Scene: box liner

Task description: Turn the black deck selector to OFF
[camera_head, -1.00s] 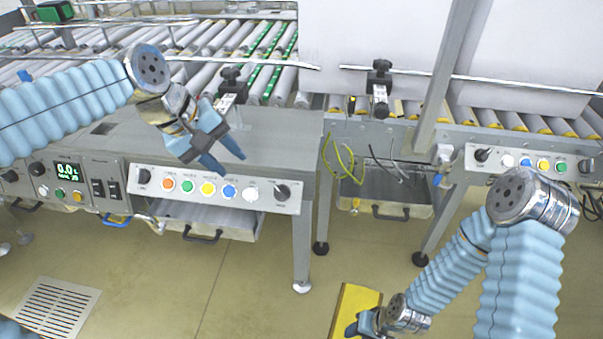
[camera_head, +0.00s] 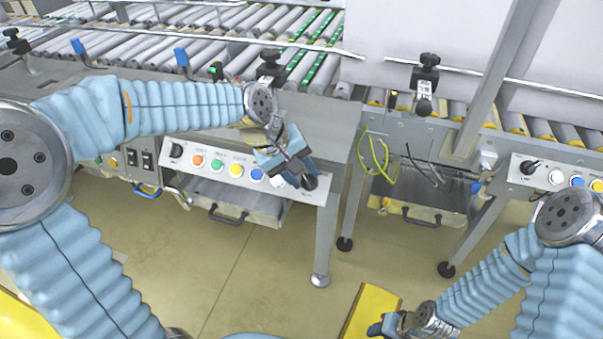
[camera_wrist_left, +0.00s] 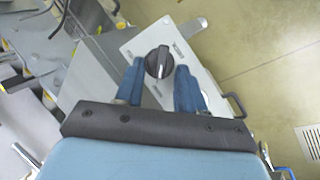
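A black rotary selector knob (camera_wrist_left: 158,62) with a pale pointer line sits on a light panel plate in the left wrist view. In the head view this knob (camera_head: 310,183) is at the right end of the near control panel (camera_head: 222,163), partly hidden by my gripper. My left gripper (camera_head: 304,176) is open in front of it. In the left wrist view its blue fingers (camera_wrist_left: 160,72) stand either side of the knob, with gaps visible; contact is not evident. The lettering around the knob is too small to read. My right gripper (camera_head: 376,329) is low at the bottom, its fingers unclear.
Orange, green, yellow and blue buttons line the panel, with another black knob (camera_head: 175,149) at its left end. A second panel (camera_head: 543,173) with a black knob is at the right. Roller conveyors (camera_head: 210,50) lie behind. Open floor is below the panel.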

